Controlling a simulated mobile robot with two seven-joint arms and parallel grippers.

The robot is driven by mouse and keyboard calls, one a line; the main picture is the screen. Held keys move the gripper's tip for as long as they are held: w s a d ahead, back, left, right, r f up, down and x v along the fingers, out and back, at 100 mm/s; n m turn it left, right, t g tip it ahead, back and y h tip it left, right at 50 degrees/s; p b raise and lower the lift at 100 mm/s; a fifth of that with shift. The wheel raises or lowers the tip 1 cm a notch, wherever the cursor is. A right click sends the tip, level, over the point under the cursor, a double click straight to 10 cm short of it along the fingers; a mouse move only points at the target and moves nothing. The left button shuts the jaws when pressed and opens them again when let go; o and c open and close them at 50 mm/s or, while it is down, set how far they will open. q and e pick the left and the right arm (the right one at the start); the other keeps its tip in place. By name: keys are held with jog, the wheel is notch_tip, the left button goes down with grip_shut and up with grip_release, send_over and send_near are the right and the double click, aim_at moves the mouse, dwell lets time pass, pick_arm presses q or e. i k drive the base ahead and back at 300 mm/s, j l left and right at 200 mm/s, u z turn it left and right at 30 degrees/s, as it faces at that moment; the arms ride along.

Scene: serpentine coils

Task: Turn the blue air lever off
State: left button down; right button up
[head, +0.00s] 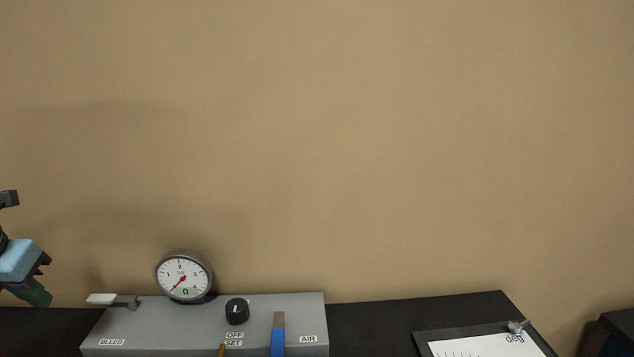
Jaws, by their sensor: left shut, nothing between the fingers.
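The blue air lever (278,343) is on the grey control box (140,325), just left of the AIR label (308,339). Its metal stem is at the far end and its blue handle runs toward the bottom edge, where it is cut off. My left gripper (42,275) is at the left edge, partly out of frame. It is shut and empty, left of the box and well apart from the lever. My right gripper is not in view.
A round gauge (183,275) stands at the back of the box, its red needle pointing lower left. A white-handled bleed lever (103,299) is between my left gripper and the gauge. A black knob (237,311) is left of the air lever. A white deg sheet (480,347) lies at right.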

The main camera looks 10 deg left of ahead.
aim_at(276, 349)
jog(key=k, duration=0.95)
